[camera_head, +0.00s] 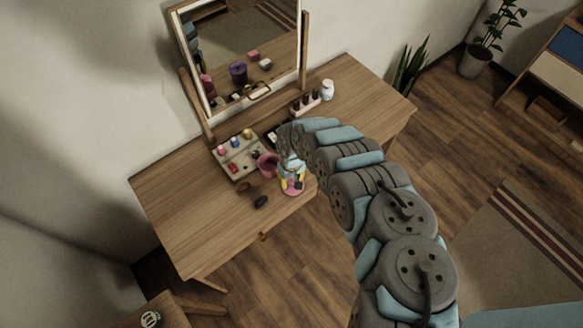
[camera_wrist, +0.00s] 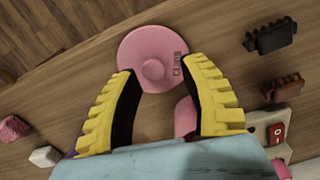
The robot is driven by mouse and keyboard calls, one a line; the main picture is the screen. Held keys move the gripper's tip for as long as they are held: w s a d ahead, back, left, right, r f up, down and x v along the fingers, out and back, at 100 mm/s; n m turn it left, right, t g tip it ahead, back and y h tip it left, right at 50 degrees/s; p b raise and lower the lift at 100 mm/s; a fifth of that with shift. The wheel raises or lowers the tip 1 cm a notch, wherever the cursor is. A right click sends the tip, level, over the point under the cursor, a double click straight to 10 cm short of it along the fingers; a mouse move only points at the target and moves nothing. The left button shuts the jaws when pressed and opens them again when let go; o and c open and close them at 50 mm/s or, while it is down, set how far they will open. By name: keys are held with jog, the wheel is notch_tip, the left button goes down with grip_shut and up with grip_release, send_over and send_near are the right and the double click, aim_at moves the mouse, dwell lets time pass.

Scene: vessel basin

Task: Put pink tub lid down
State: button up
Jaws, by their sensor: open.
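The pink tub lid (camera_head: 291,191) is a round disc with a knob and dark lettering. It appears to lie flat, knob up, on the wooden table near its front edge; it also shows in the wrist view (camera_wrist: 152,38). My gripper (camera_head: 293,180) is above the lid with its yellow fingers spread. In the wrist view the fingers (camera_wrist: 160,68) are apart on either side of the knob, with visible gaps to it. The pink tub (camera_head: 266,165) stands left of my gripper in the head view; a part of it shows between the fingers (camera_wrist: 185,116).
A black hair clip (camera_wrist: 270,36) and a brown clip (camera_wrist: 283,88) lie beside the lid. An organizer (camera_head: 238,155) with small colourful items stands behind them. A mirror (camera_head: 240,50) rises at the table's back. The table's left side (camera_head: 180,200) is clear.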

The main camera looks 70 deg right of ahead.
aim_at(291, 184)
notch_tip(291, 184, up, 9)
dwell(0.8)
jog(key=shift+d, duration=0.1)
jog(key=shift+f, duration=0.1)
